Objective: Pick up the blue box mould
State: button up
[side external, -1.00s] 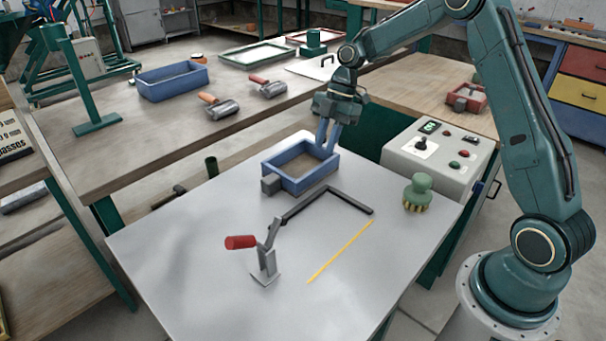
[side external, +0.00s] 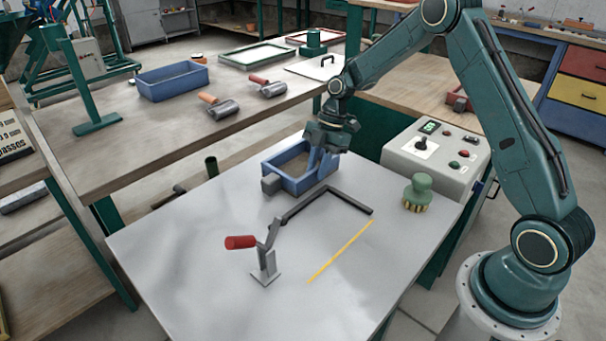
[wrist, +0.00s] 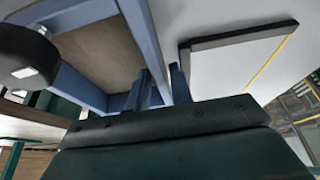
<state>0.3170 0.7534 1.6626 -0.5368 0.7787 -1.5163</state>
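The blue box mould (side external: 318,181) is an open rectangular frame lying at the back of the grey metal table (side external: 190,270). It has a small grey block on its near left corner. My gripper (side external: 322,166) is low over its right wall, with the fingers pointing down. In the wrist view, the mould wall (wrist: 141,28) runs between the two blue fingers of my gripper (wrist: 163,76). One finger is inside the frame and one outside, with the fingers still apart. The finger ends are partly hidden by the wall and the gripper body.
A dark angle bar (side external: 335,190) and a red-handled lever (side external: 240,242) are in front of the mould. A green brush (side external: 417,190) and a control box (side external: 440,155) are to the right. Another blue tray (side external: 172,85) is on the wooden bench. The table's front is clear.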

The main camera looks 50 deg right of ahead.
jog(key=shift+a+f, duration=0.25)
jog(key=shift+f, duration=0.3)
grip_shut()
